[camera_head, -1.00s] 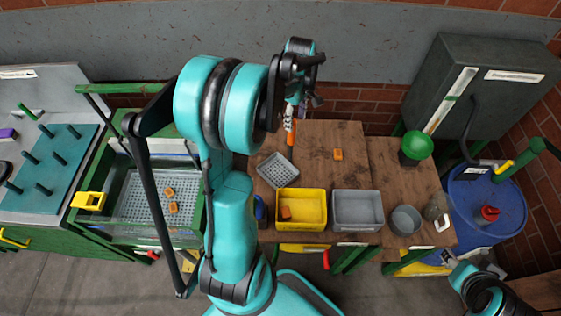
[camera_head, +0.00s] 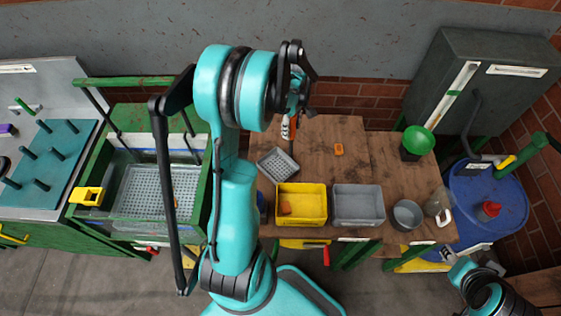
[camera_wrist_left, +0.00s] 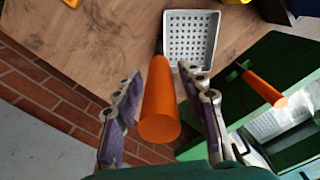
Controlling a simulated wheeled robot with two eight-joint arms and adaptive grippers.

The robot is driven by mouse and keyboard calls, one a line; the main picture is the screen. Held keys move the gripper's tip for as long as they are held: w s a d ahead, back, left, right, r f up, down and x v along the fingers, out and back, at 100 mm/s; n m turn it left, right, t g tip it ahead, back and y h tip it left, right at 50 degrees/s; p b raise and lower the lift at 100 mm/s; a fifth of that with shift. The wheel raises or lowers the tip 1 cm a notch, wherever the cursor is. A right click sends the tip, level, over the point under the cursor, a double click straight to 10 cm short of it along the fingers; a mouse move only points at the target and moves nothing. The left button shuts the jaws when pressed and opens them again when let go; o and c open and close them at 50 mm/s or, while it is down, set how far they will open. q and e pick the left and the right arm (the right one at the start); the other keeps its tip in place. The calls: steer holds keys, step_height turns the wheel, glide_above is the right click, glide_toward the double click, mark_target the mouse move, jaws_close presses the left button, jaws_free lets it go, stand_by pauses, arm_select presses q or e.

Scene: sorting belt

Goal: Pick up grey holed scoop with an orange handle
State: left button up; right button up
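The grey holed scoop (camera_head: 277,165) lies on the wooden table, left of its middle. Its orange handle (camera_head: 286,127) points toward the brick wall. In the left wrist view the holed pan (camera_wrist_left: 191,38) is ahead and the orange handle (camera_wrist_left: 160,108) comes back toward the camera between my fingers. My left gripper (camera_wrist_left: 166,88) is open, one finger on each side of the handle. A gap shows on the left; the right finger is closer. In the head view my left gripper (camera_head: 294,108) is at the handle end, partly hidden by its wrist.
A yellow bin (camera_head: 301,223) and a grey bin (camera_head: 358,221) stand at the table's near edge. A grey pot (camera_head: 407,215), a glass jug (camera_head: 438,203) and a green funnel (camera_head: 418,141) are at right. An orange block (camera_head: 339,149) lies on otherwise clear wood.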

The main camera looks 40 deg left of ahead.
arm_select(q)
jaws_close()
